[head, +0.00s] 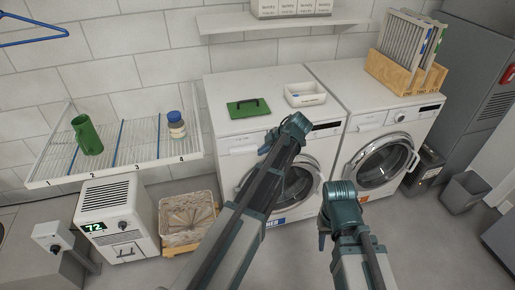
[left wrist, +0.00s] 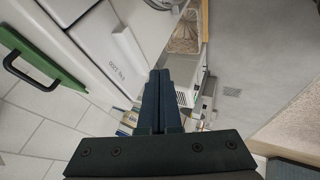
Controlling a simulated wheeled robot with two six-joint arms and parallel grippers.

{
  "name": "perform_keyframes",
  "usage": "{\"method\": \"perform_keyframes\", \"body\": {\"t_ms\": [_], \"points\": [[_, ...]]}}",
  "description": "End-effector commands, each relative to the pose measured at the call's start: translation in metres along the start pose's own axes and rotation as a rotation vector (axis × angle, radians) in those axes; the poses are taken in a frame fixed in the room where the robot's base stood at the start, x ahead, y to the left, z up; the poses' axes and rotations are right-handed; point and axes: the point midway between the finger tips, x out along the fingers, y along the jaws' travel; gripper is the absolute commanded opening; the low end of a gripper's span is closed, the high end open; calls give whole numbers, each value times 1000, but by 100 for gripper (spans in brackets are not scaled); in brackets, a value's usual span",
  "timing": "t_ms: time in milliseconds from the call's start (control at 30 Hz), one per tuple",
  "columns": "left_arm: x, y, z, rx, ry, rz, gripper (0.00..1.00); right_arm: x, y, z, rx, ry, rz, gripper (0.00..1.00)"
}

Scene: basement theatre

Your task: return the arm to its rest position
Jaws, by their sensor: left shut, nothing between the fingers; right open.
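My left arm reaches up from the bottom middle of the head view. Its gripper (head: 267,147) is in front of the left washing machine (head: 225,120), just below its top edge. In the left wrist view its two dark fingers (left wrist: 158,100) are together with nothing between them. My right gripper (head: 322,238) hangs low in front of the machines, pointing down; it is open, and its fingers are small and partly hidden in the head view.
A green lid with a dark handle (head: 248,107) and a white tray (head: 305,94) lie on the left machine. The right machine (head: 340,78) carries a wooden rack (head: 391,74).

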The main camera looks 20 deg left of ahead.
Motion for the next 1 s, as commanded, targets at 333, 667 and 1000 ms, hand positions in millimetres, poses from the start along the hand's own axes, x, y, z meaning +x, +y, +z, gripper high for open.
{"method": "perform_keyframes", "body": {"t_ms": [333,667,1000], "points": [[-5,-1,0,1,0,-1,0,-4,0,0,0,0,0,44],[-49,-69,0,539,-119,-58,0,-26,2,2,0,0,0,44],[-116,-179,-6,1480,-386,-22,0,-54,5,3,0,0,0,44]]}}
